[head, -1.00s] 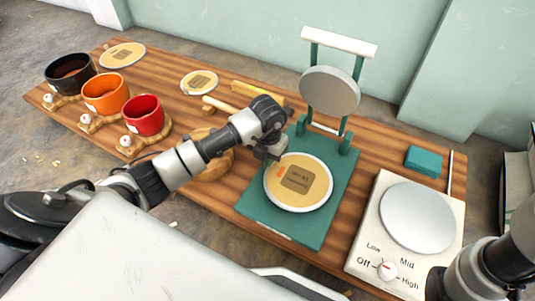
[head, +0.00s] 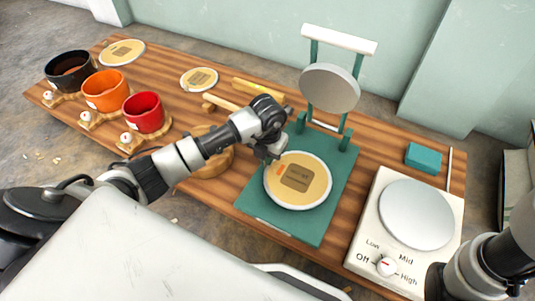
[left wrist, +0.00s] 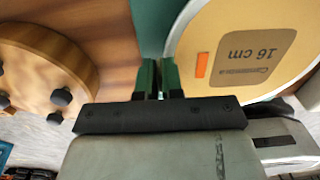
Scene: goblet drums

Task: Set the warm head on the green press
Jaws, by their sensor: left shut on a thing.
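The head (head: 298,190), a tan disc with a pale rim, a brown label and an orange mark, lies flat over the base of the green press (head: 322,222). In the left wrist view the head (left wrist: 215,62) shows "16 cm" on its label. Whether it touches the base or is just above it, I cannot tell. The press's round grey plate (head: 330,90) stands raised at the back. My right gripper is out of view.
A hot plate (head: 415,215) with an Off/Low/Mid/High dial stands right of the press, by a teal block (head: 423,158). Black, orange and red drums (head: 146,112) stand at left. Two other heads (head: 122,53) lie behind. A round wooden piece (left wrist: 40,70) is beside my left gripper.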

